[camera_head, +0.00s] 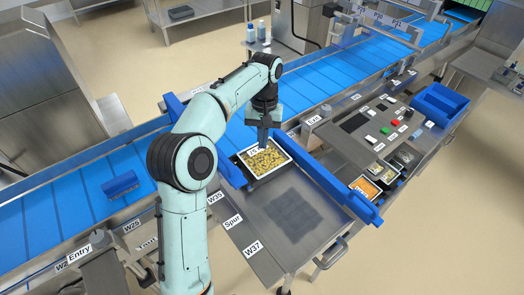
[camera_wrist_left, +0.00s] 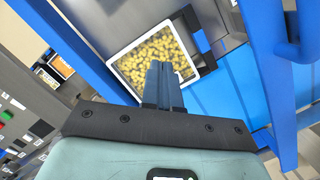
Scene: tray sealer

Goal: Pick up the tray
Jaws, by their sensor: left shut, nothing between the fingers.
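The tray (camera_head: 285,150) is white-rimmed, filled with yellowish pieces, and carries a white label near its left side. It lies on the spur between blue guide rails, beside the blue belt. It also shows in the left wrist view (camera_wrist_left: 113,60), ahead of the fingers. My left gripper (camera_head: 263,140) points down near the tray's upper edge. In the left wrist view my left gripper (camera_wrist_left: 158,70) has its fingers together and empty, overlapping the tray's near edge. I cannot tell whether they touch it. My right gripper does not show.
A long blue conveyor (camera_head: 330,75) runs behind the tray. Smaller trays (camera_head: 370,188) and an open blue bin (camera_head: 438,104) sit at the right.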

